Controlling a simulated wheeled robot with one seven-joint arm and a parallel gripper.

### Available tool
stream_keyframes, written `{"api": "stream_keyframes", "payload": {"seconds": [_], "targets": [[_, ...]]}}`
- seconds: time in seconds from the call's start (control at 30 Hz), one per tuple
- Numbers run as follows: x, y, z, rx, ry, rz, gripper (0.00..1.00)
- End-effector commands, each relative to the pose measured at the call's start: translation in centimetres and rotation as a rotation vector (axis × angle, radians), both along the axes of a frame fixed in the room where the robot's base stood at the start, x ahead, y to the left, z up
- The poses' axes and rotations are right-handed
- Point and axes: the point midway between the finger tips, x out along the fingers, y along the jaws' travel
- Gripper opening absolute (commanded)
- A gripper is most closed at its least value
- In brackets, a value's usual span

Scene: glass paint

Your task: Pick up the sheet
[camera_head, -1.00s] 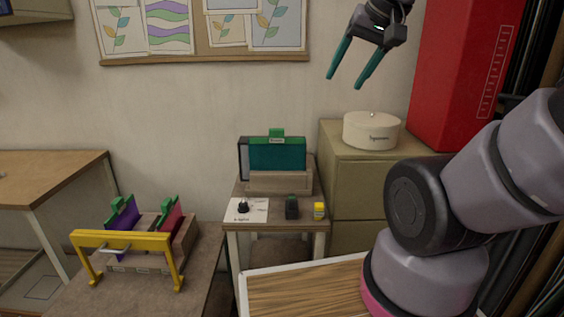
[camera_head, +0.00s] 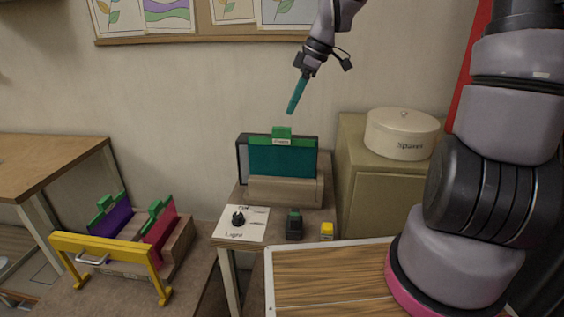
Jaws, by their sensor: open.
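A teal sheet (camera_head: 281,160) with a green clip tab (camera_head: 281,134) on its top edge stands upright in a wooden holder (camera_head: 284,191) on the small table. A dark frame or panel stands behind it. A purple sheet (camera_head: 112,221) and a crimson sheet (camera_head: 160,234), both with green tabs, stand in a rack at the lower left. My gripper (camera_head: 294,108) is in the air above the teal sheet's tab, pointing down and apart from it. It is seen edge-on, so the fingers overlap; nothing shows between them.
A yellow frame with a handle (camera_head: 110,257) stands before the left rack. A dial card (camera_head: 240,223), a dark small object (camera_head: 294,224) and a yellow jar (camera_head: 327,231) stand before the holder. A cream tin (camera_head: 402,132) sits on the cabinet (camera_head: 380,185) at right.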

Motion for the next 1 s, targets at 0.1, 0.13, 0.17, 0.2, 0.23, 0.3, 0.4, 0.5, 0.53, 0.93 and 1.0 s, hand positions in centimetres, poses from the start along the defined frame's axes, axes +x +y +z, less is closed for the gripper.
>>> {"api": "stream_keyframes", "payload": {"seconds": [0.1, 0.13, 0.17, 0.2, 0.23, 0.3, 0.4, 0.5, 0.53, 0.93, 1.0], "targets": [[0.0, 0.8, -2.0, 0.001, 0.005, 0.002, 0.62], [0.0, 1.0, -2.4, 0.001, 0.004, 0.003, 0.62], [0.1, 1.2, -2.7, 0.001, 0.005, 0.002, 0.62], [0.1, 1.3, -3.0, 0.001, 0.003, 0.0, 0.62], [0.2, 1.3, -3.3, 0.0, 0.003, 0.0, 0.62], [0.2, 1.5, -3.6, 0.0, 0.003, -0.001, 0.62], [0.2, 1.8, -4.5, 0.0, 0.004, -0.001, 0.62], [0.3, 2.3, -6.0, -0.001, 0.006, 0.0, 0.62], [0.3, 2.4, -6.5, -0.001, 0.007, 0.0, 0.62], [0.6, 3.2, -8.5, -0.002, 0.001, -0.004, 0.62], [0.6, 3.2, -8.5, -0.002, 0.001, -0.004, 0.51]]}}
